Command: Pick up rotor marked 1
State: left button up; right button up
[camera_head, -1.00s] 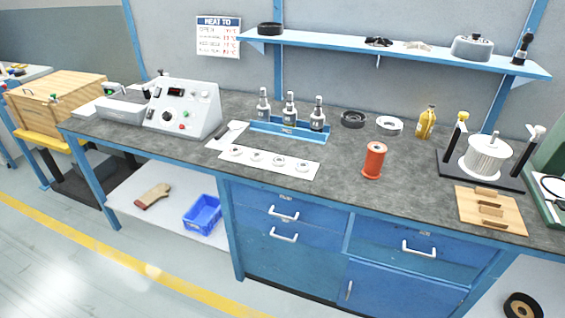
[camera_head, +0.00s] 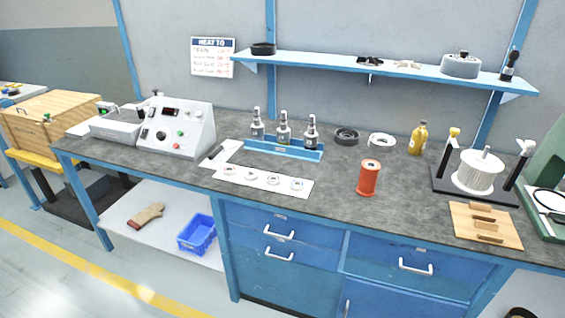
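Several grey metal rotors with upright shafts stand in a row in a blue tray (camera_head: 270,151) at the middle of the bench. I see a left one (camera_head: 257,125), a middle one (camera_head: 284,129) and a right one (camera_head: 310,132). Each seems to carry a small label, but the markings are too small to read, so I cannot tell which is rotor 1. Neither of my grippers is in view, and nothing touches the rotors.
A white strip with several small round parts (camera_head: 262,180) lies in front of the tray. A grey control box (camera_head: 176,128) stands left. An orange spool (camera_head: 369,178), black ring (camera_head: 346,136), white ring (camera_head: 381,140) and yellow bottle (camera_head: 418,138) stand right. A shelf (camera_head: 330,67) runs above.

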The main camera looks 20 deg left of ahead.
aim_at(257, 128)
jog(key=i+j+z, duration=0.1)
jog(key=j, duration=0.5)
jog(key=i+j+z, duration=0.1)
jog(key=j, duration=0.45)
jog(key=i+j, duration=0.15)
jog(key=j, duration=0.45)
jog(key=i+j+z, duration=0.15)
jog(key=j, duration=0.45)
jog(key=k, duration=0.05)
